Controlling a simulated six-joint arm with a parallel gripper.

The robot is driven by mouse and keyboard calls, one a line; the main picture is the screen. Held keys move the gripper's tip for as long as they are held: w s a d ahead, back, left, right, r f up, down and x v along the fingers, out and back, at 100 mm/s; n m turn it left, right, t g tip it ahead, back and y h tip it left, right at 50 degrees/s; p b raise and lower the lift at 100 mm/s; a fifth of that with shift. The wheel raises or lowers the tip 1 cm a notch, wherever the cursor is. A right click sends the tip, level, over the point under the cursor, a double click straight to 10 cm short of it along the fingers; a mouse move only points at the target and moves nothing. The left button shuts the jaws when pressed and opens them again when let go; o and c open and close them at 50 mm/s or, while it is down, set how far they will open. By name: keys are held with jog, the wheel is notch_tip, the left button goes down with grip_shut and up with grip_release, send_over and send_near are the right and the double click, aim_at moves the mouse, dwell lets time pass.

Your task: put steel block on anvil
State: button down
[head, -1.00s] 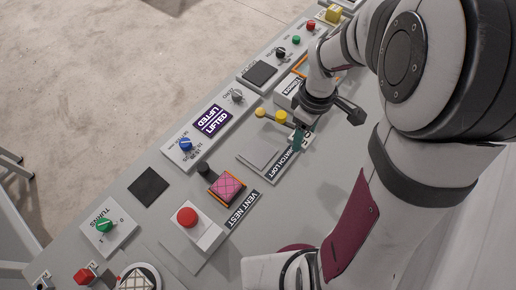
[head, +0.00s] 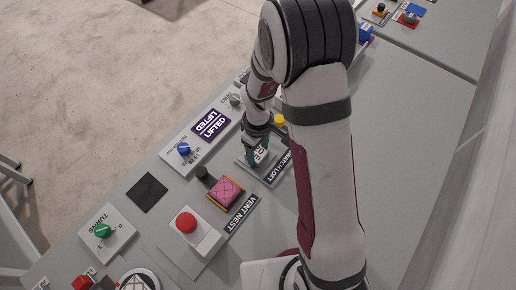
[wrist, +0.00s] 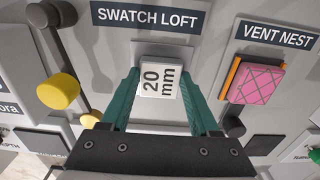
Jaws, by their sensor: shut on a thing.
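My gripper (head: 259,156) is over the grey station marked SWATCH LOFT (head: 277,168). In the wrist view its teal fingers (wrist: 160,88) are shut on a small pale block marked 20 mm (wrist: 159,79), held between the fingertips with its marked face toward the camera. No label reads anvil; a flat grey raised pad (head: 243,160) beside the SWATCH LOFT label may be it, largely covered by the gripper. I cannot tell whether the block touches the pad.
A yellow knob (wrist: 58,91) stands close by the gripper. On the other side are a pink quilted pad (head: 226,192) by the VENT NEST label (head: 241,214) and a black knob (head: 202,172). A red button (head: 186,222) and a black square (head: 147,192) lie farther left.

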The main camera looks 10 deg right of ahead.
aim_at(259, 156)
jog(key=shift+c, duration=0.6)
grip_release()
jog(key=shift+f, duration=0.15)
notch_tip(259, 156, up, 13)
jog(key=s+r+m+y, duration=0.1)
jog(key=s+r+m, duration=0.2)
jog(key=s+m, duration=0.4)
jog(key=s+d+r+m, duration=0.1)
jog(key=s+r+m, duration=0.3)
jog(key=s, duration=1)
jog(key=m, duration=0.3)
jog(key=shift+d+m+y, duration=0.3)
jog(key=shift+y, duration=0.1)
jog(key=shift+s, duration=0.1)
